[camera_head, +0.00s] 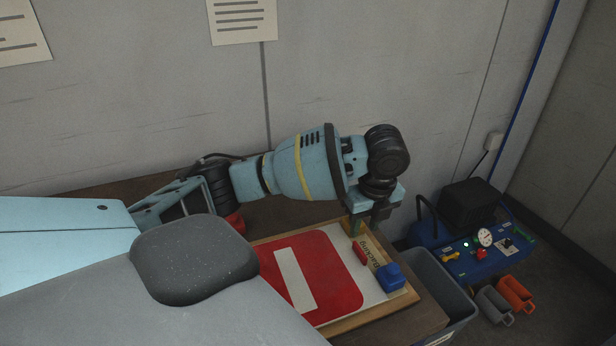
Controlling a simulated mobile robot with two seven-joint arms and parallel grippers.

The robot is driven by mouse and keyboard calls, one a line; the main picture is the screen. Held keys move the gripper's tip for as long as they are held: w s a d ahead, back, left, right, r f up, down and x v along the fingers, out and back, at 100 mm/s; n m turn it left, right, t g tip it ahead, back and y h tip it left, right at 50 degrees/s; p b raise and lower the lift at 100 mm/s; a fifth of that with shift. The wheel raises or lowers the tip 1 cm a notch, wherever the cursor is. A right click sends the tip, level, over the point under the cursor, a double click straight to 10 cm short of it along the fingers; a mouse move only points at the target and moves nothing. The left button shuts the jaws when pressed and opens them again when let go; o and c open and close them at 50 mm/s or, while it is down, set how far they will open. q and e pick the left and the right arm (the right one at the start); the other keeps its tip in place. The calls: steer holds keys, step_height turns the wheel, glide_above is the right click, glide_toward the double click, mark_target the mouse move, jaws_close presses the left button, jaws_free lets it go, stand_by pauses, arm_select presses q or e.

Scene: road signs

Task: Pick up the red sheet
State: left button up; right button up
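The red sheet (338,266) lies flat on a pale board with a wooden frame (408,299). It carries a white bar (296,279), and its near left part is hidden behind my own body. My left gripper (368,222) points down over the far right edge of the board, beyond the sheet's right corner. Its two fingers look apart with nothing between them. It seems not to touch the sheet. My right gripper is not in view.
A small red block (360,252) and a blue block (390,278) sit on the board's right side, by some lettering. A grey bin (440,272) stands right of the board. Beyond are a blue machine with a gauge (485,237), and grey (494,304) and orange (515,292) mugs. A wall closes the back.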

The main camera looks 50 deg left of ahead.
mark_target(360, 250)
arm_select(q)
steer(key=shift+s+f, duration=0.15)
steer(key=shift+f, duration=0.45)
steer(key=shift+a+f, duration=0.1)
steer(key=shift+f, duration=0.65)
steer(key=shift+w+f, duration=0.15)
steer(key=shift+f, duration=1.15)
steer(key=shift+w+f, duration=0.15)
steer(key=shift+f, duration=1.1)
steer(key=shift+c, duration=0.2)
jaws_close()
